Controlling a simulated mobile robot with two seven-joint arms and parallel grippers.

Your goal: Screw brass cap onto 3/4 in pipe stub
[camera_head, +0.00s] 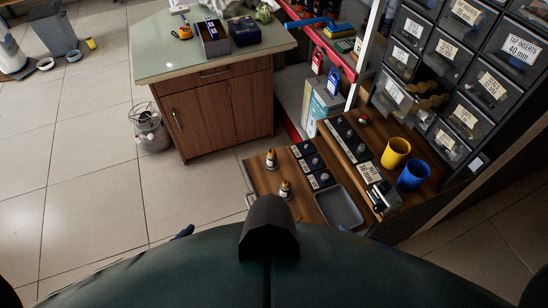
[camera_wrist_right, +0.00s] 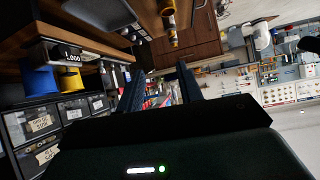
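Several dark blocks with short upright stubs and white labels stand in rows on the wooden bench (camera_head: 262,181); one such block (camera_head: 321,180) is near the tray. The labels are too small to read, so I cannot tell which is the 3/4 in stub. I cannot make out a brass cap for certain. A grey tray (camera_head: 338,208) looks empty. My right gripper (camera_wrist_right: 160,88) is open and empty in the wrist view, its two dark fingers apart. In the head view only small dark tips show past my body; the left one (camera_head: 185,231) does not show its opening.
A wooden cabinet (camera_head: 213,110) stands behind. Open floor lies left.

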